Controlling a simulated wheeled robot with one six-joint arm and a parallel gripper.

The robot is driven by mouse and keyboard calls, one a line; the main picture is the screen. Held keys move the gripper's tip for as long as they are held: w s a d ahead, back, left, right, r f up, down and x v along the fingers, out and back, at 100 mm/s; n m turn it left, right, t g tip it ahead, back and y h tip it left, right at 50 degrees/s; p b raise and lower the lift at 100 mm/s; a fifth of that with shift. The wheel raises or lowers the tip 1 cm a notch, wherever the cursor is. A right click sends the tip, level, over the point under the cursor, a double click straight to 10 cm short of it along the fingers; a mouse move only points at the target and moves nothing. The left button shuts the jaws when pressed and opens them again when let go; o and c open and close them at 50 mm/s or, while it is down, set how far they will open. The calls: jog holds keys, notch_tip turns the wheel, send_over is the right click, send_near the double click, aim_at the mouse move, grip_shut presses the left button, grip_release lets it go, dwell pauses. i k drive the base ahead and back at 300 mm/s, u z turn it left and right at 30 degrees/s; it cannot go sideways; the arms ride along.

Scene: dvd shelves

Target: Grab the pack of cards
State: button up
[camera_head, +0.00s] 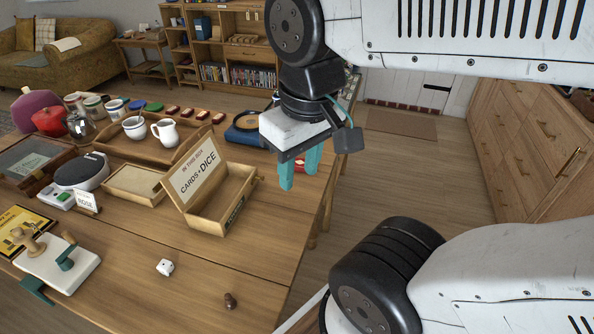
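My gripper (299,178) hangs in the air near the table's right edge, its two teal fingers pointing down with a gap between them. A wooden box (222,203) stands left of and below the gripper in the picture. Its raised lid (197,172) reads "IN THIS BOX CARDS + DICE". The part of its inside that shows looks empty. I cannot clearly make out a pack of cards.
A white die (165,267) and a small brown piece (230,300) lie on the front of the wooden table (190,295). A wooden tray (150,150) holds a white cup and jug. Several small red items (187,111) line the back. Wooden drawers (530,140) stand at right.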

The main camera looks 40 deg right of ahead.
aim_at(299, 166)
jog(key=k, duration=0.5)
jog(key=z, duration=2)
jog(key=i, duration=1)
jog(key=u, duration=2.85)
